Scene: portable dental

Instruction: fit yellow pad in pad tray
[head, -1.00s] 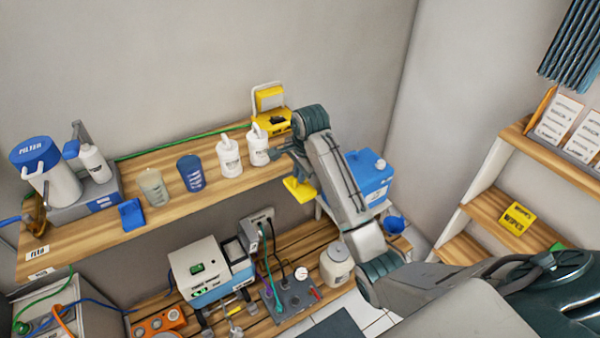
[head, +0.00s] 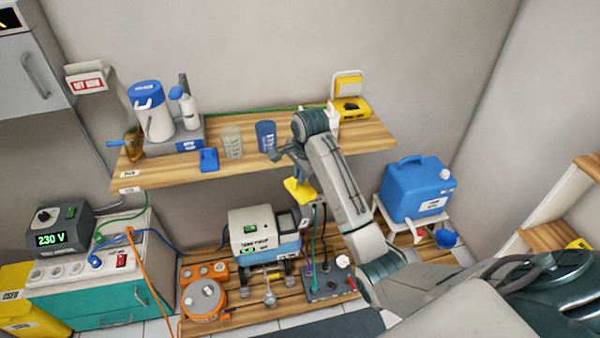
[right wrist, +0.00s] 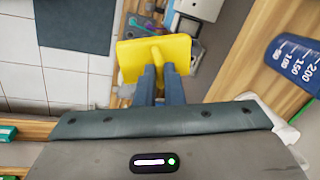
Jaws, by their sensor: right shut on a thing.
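My right gripper (head: 299,172) points down in front of the wall shelf, shut on the yellow pad (head: 299,191). In the right wrist view the two fingertips (right wrist: 161,84) pinch the raised rib of the yellow pad (right wrist: 140,56), a flat square plate. The pad is in the air, clear of the shelf front and above the slatted bench. A small blue tray-like piece (head: 208,160) lies on the shelf to the left; I cannot tell if it is the pad tray. My left gripper is not in view.
The wooden shelf (head: 185,170) holds a clear cup (head: 231,141), a blue cup (head: 266,136) and a yellow box (head: 351,109). Below stand a white-and-blue unit (head: 262,236) and cables on the slatted bench. A blue jerrycan (head: 417,188) stands at right.

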